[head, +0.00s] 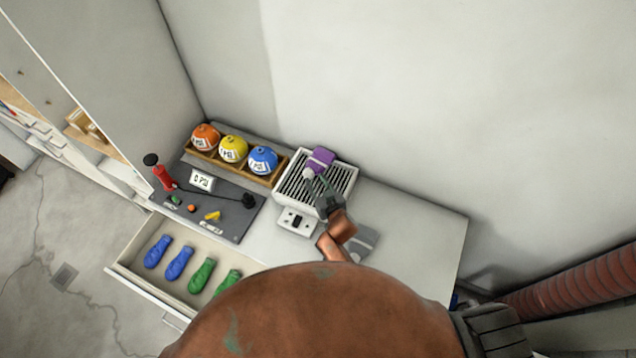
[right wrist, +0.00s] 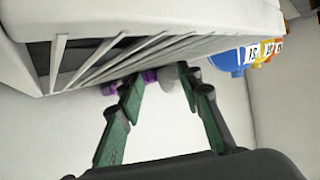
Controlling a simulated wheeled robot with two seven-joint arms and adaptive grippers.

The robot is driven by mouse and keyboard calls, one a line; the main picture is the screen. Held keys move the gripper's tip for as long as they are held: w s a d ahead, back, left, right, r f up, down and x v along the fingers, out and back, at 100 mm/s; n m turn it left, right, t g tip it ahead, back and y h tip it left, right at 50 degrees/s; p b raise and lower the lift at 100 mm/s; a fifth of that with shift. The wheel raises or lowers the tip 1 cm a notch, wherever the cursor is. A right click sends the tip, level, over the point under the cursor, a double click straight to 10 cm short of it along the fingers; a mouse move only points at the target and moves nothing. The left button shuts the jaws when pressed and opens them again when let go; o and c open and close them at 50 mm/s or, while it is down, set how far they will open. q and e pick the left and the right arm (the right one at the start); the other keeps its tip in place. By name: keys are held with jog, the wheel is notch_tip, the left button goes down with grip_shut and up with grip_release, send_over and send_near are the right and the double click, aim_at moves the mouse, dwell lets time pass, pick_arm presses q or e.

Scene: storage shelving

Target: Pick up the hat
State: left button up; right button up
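I cannot make out a clear hat. A small purple thing (head: 321,159) lies on the far part of a white slatted box (head: 345,180) on the counter. A small pale rounded thing (head: 308,173) is just beside it. My right gripper (head: 318,183) is over the slats, just in front of the purple thing. In the right wrist view its two green fingers (right wrist: 160,78) stand apart. Bits of the purple thing (right wrist: 150,76) and the pale thing (right wrist: 192,76) show by the fingertips, and contact cannot be told. My left gripper is not in view.
A wooden rack (head: 228,168) holds orange, yellow and blue labelled balls left of the box. A grey panel (head: 225,218) carries a red pump (head: 162,177). An open drawer (head: 137,252) holds blue and green items. The counter's right side (head: 425,235) is clear.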

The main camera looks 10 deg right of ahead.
jog(key=shift+w+d+r, duration=0.15)
jog(key=shift+d+r, duration=0.1)
jog(key=shift+d, duration=0.2)
jog(key=c, duration=0.5)
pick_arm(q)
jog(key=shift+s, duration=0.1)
pick_arm(e)
jog(key=shift+r, duration=0.15)
grip_shut()
notch_tip(320, 180, up, 9)
jog(key=p, duration=0.1)
jog(key=shift+w+p, duration=0.15)
jog(key=shift+p, duration=0.2)
jog(key=shift+o, duration=0.9)
grip_release()
jog(key=shift+a+r, duration=0.1)
jog(key=shift+a, duration=0.05)
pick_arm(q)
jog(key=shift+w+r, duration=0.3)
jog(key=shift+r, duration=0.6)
pick_arm(e)
jog(key=o, duration=2)
